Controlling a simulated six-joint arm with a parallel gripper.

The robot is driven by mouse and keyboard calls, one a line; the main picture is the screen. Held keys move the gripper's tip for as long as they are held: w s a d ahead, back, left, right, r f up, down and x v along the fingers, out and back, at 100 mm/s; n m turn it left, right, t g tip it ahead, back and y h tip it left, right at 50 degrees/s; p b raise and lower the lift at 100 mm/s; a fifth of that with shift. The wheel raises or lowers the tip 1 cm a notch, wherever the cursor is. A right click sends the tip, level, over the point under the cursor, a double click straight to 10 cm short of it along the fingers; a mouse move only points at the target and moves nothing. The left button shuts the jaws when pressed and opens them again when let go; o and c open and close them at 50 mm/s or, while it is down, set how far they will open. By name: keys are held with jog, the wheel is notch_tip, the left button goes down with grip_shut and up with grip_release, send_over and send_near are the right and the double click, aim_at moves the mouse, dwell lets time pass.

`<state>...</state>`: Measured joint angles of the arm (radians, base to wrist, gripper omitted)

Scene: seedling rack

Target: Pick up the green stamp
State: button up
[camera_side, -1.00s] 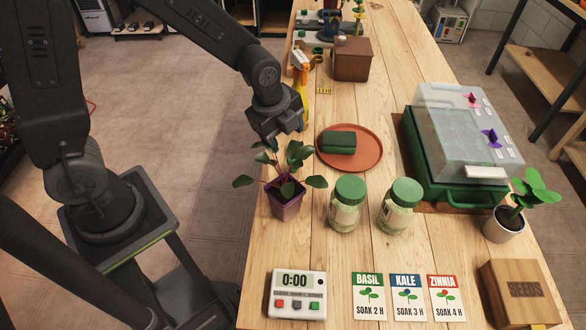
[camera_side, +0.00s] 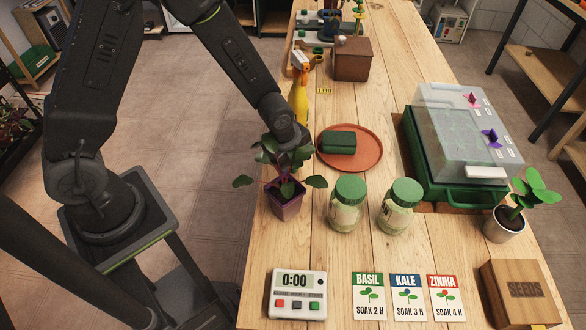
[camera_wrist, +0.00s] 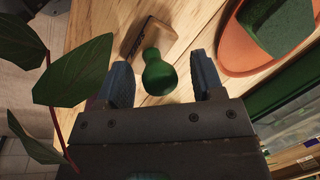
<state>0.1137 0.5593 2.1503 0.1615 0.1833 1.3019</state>
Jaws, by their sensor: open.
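In the wrist view the green stamp (camera_wrist: 158,74) shows a rounded green handle and a wooden block with dark marks on one face. I cannot tell whether it stands or leans. My gripper (camera_wrist: 163,78) is open, with one blue-grey finger on each side of the green handle and gaps between them. Nothing is clearly held. In the side view my gripper (camera_side: 290,150) is low behind the potted plant's leaves, left of the terracotta saucer. The stamp is hidden there.
A purple-potted plant (camera_side: 287,205) stands close in front of my gripper. The terracotta saucer (camera_side: 372,158) holds a dark green block (camera_side: 339,143). Two green-lidded jars (camera_side: 347,205) stand to the right, and a yellow bottle (camera_side: 300,97) behind.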

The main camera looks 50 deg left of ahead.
jog(key=shift+c, duration=0.3)
jog(key=c, duration=0.9)
jog(key=shift+c, duration=0.2)
jog(key=shift+r, duration=0.15)
